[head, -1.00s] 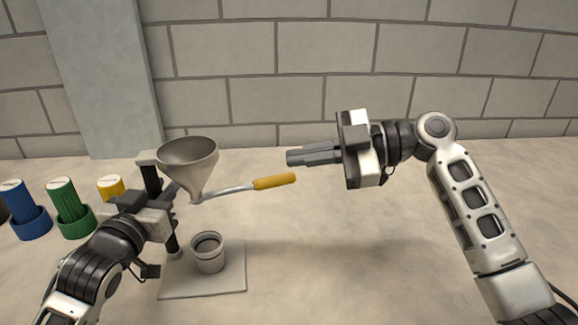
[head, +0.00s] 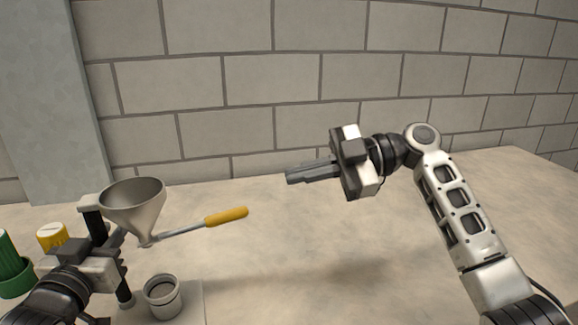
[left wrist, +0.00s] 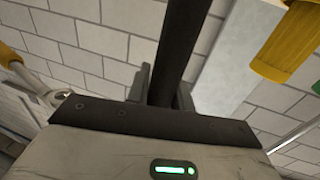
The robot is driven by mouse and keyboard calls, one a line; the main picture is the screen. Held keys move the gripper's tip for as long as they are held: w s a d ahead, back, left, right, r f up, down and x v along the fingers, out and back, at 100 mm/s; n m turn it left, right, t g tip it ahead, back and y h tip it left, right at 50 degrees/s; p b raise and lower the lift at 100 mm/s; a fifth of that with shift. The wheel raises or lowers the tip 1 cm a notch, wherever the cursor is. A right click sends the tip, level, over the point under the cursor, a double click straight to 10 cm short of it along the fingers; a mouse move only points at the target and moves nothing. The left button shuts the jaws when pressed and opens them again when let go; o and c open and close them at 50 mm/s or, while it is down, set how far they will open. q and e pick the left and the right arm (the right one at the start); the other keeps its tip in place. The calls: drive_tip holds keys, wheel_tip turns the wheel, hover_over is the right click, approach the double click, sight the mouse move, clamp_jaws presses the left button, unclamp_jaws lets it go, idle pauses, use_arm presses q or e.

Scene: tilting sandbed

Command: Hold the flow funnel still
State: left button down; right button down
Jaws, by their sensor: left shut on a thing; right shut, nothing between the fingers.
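The grey funnel (head: 135,208) sits upright at the left of the head view, carried on a dark post (head: 124,285). A metal rod with a yellow handle (head: 227,216) sticks out rightward from the funnel's spout. A small grey cup (head: 163,296) stands below the spout. My left gripper (head: 116,240) is shut on the dark post, just below the funnel; the left wrist view shows the post (left wrist: 183,40) between its fingers. The funnel's bowl is outside the left wrist view. My right gripper (head: 290,174) is shut and empty, well right of the yellow handle.
The pale base plate (head: 192,305) lies under the cup. The table's middle is clear, with a block wall (head: 290,80) behind.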

sight(241, 216)
drive_tip(key=s+n+t+h, duration=0.2)
drive_tip(key=s+n+t, duration=0.15)
drive_tip(key=s, duration=0.35)
drive_tip(key=shift+m, duration=0.35)
drive_tip(key=w+a+f, duration=0.1)
drive_tip(key=a, duration=0.2)
drive_tip(key=w+a+f, duration=0.1)
drive_tip(key=a+f, duration=0.1)
drive_tip(key=a, duration=0.1)
drive_tip(key=w+a+f, duration=0.2)
drive_tip(key=a, duration=0.1)
drive_tip(key=shift+a+f, duration=0.1)
drive_tip(key=shift+a, duration=0.1)
drive_tip(key=shift+w+a+f, duration=0.15)
drive_tip(key=shift+w+f, duration=0.1)
drive_tip(key=shift+w, duration=0.1)
drive_tip(key=shift+w+a, duration=0.2)
drive_tip(key=shift+w, duration=0.35)
drive_tip(key=shift+w+a, duration=0.2)
drive_tip(key=shift+w, duration=0.3)
